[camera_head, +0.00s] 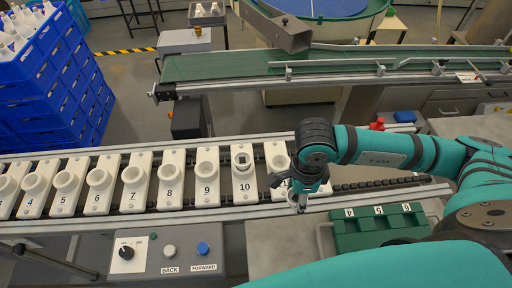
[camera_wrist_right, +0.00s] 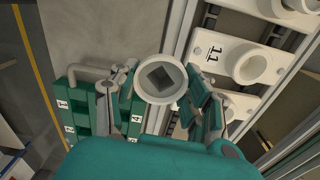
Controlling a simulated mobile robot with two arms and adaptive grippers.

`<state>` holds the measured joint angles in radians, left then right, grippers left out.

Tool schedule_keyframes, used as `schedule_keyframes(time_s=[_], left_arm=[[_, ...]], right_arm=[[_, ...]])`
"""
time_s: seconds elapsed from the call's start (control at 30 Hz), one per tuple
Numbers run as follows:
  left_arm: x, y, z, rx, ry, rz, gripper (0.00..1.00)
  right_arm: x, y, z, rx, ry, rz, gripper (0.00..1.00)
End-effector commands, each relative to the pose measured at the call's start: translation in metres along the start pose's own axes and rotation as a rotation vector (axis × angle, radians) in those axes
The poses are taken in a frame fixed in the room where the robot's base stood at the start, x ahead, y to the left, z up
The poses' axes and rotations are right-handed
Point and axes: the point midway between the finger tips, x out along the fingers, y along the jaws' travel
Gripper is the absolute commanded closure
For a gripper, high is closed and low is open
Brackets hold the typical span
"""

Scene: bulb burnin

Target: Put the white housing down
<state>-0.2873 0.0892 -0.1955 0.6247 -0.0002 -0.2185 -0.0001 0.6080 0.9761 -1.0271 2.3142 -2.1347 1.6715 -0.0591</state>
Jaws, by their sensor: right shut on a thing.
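A white round housing (camera_wrist_right: 145,92) with a dark square recess sits between the fingers of my right gripper (camera_wrist_right: 160,98) in the wrist view. The gripper is shut on it. In the head view my right gripper (camera_head: 299,190) points down over the near rail of the carrier line, beside the carrier right of number 10; the housing is mostly hidden by the fingers there. My left gripper is not in view.
A green numbered block (camera_head: 345,240) lies right of my gripper, near a grey bench surface (camera_head: 282,250). White numbered carriers (camera_head: 207,192) run left along the line. A control panel (camera_head: 150,262) with knob and buttons is in front. Blue crates (camera_head: 45,90) stand at left.

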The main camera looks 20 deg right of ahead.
Motion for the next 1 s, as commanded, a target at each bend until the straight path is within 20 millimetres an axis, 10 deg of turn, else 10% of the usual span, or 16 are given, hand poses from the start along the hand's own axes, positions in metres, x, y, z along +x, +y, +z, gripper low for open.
schedule_keyframes(time_s=[0.6, 1.0], left_arm=[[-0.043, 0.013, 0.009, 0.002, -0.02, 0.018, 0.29], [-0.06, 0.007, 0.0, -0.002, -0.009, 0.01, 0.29]], right_arm=[[0.01, -0.136, 0.026, 0.006, -0.002, 0.0, 0.76], [0.035, -0.153, 0.029, 0.004, 0.001, 0.005, 0.76]])
